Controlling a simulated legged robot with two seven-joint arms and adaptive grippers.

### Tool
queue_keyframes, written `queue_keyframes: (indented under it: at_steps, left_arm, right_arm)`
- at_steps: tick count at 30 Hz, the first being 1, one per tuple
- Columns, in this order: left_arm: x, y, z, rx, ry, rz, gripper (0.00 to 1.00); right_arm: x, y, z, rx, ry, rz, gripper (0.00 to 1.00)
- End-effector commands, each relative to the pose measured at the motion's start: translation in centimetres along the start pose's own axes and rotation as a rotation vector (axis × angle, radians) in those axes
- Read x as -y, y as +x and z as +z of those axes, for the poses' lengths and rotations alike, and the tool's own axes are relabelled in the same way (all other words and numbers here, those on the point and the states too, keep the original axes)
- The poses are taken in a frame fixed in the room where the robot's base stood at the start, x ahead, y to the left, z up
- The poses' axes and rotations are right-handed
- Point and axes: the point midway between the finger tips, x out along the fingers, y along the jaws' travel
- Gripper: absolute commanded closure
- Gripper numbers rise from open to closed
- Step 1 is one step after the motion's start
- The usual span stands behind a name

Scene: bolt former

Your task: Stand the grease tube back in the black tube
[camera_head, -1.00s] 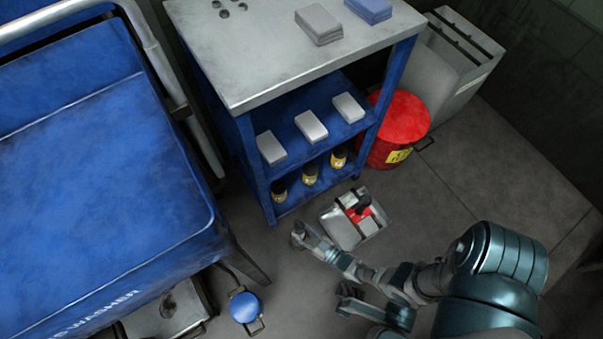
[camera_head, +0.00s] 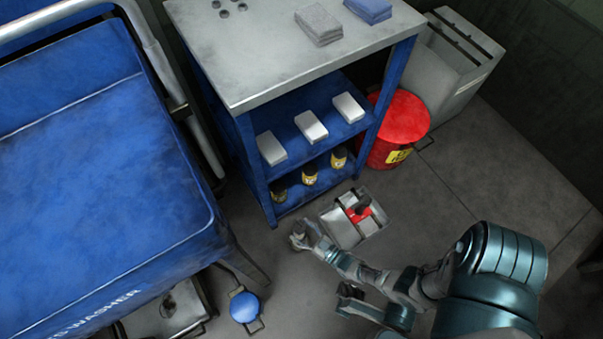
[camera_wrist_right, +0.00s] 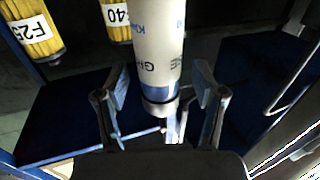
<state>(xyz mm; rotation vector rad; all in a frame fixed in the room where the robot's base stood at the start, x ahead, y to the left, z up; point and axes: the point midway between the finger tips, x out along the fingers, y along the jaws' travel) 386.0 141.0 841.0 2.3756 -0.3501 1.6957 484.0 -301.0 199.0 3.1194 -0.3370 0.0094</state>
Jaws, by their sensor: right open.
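A white grease tube (camera_wrist_right: 158,45) with print, a blue band and a metal-looking end fills the upper middle of the right wrist view. My right gripper (camera_wrist_right: 160,105) is open, with one finger on each side of the tube's lower end. I see gaps beside the tube, so it does not look gripped. In the head view my right gripper (camera_head: 300,238) is low over the floor, in front of the blue cart; the tube is hard to make out there. I cannot make out the black tube clearly.
A blue cart (camera_head: 243,150) bears pale boxes and dark, yellow-labelled bottles (camera_head: 310,173). A metal tray (camera_head: 340,228) with a red and dark item lies right of my gripper. A red bin (camera_head: 404,120) stands behind. A blue-topped can (camera_head: 244,307) is at lower left.

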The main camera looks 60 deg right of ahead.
Motion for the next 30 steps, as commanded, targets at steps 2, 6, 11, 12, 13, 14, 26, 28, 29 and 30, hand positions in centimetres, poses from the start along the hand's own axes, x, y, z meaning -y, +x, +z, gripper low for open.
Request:
queue_keyframes:
  at_steps: [2, 6, 11, 12, 13, 14, 26, 28, 29, 30]
  left_arm:
    - [0.0, 0.0, 0.0, 0.000, 0.000, 0.000, 0.00]
    - [0.0, 0.0, 0.1, 0.000, 0.000, 0.000, 0.00]
    - [0.0, 0.0, 0.1, 0.000, 0.000, 0.000, 0.00]
    - [0.0, 0.0, 0.1, 0.000, 0.000, 0.000, 0.00]
    - [0.0, 0.0, 0.1, 0.000, 0.000, -0.001, 0.00]
    - [0.0, 0.0, 0.1, 0.000, 0.000, 0.000, 0.00]
    - [0.0, 0.0, 0.1, 0.001, 0.000, -0.001, 0.00]
    - [0.0, 0.0, 0.1, 0.001, 0.000, -0.001, 0.00]
    - [0.0, 0.0, 0.1, 0.001, 0.000, -0.001, 0.00]
    - [0.0, 0.0, 0.1, 0.001, 0.000, -0.001, 0.00]
  right_arm:
    - [0.0, -0.1, -0.8, -0.001, 0.001, 0.000, 0.31]
    - [-0.1, -0.1, -2.7, -0.002, 0.000, 0.001, 0.31]
    - [0.0, 0.0, -5.2, -0.003, 0.001, 0.001, 0.31]
    - [0.0, 0.0, -5.8, -0.002, 0.001, 0.001, 0.31]
    - [0.0, 0.0, -6.3, -0.003, 0.001, 0.001, 0.31]
    - [0.0, 0.0, -6.7, -0.002, 0.001, 0.001, 0.31]
    - [0.0, 0.1, -8.9, 0.000, 0.000, 0.000, 0.31]
    - [0.0, 0.1, -8.9, 0.000, 0.000, 0.000, 0.31]
    - [0.0, 0.1, -8.9, 0.000, 0.000, 0.000, 0.31]
    - [0.0, 0.1, -8.9, 0.000, 0.000, 0.000, 0.31]
